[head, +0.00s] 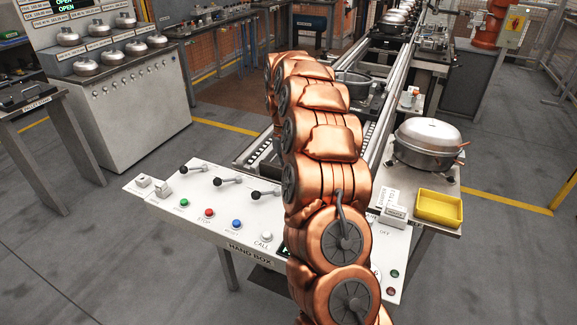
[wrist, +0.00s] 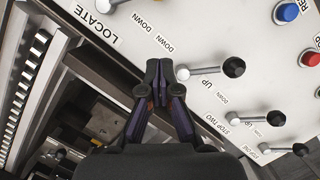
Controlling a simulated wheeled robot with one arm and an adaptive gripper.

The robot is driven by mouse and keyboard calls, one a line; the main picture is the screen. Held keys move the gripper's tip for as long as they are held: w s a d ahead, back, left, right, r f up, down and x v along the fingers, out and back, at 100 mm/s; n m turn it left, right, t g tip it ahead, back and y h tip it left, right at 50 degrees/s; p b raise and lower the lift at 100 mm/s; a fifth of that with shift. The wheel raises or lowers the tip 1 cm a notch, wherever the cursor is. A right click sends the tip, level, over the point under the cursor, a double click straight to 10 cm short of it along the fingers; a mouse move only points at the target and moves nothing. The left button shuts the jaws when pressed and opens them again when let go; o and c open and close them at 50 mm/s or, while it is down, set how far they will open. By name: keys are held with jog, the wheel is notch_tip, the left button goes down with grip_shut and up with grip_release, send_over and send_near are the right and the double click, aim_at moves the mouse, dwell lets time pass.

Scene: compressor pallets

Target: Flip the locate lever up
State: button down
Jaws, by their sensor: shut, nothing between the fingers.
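My copper arm hides the gripper in the head view.
Two similar levers, stop two (wrist: 275,118) and stop one (wrist: 300,150), lie to the lower right. Red and blue (wrist: 287,11) buttons line the panel. A conveyor rail (wrist: 30,85) runs along the left. A yellow tray (head: 439,207) and a metal compressor (head: 428,145) stand right of my arm.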

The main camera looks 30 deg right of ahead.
jog(key=x, duration=0.2)
jog(key=s+p+x, duration=0.1)
jog(key=x, duration=0.2)
jog(key=shift+s+a+f, duration=0.1)
jog(key=shift+a, duration=0.1)
jog(key=shift+s+a+r+p, duration=0.2)
jog(key=shift+s+p, duration=0.2)
jog(key=shift+s, duration=0.2)
jog(key=shift+s+a, duration=0.15)
jog(key=shift+s, duration=0.65)
jog(key=shift+a, duration=0.15)
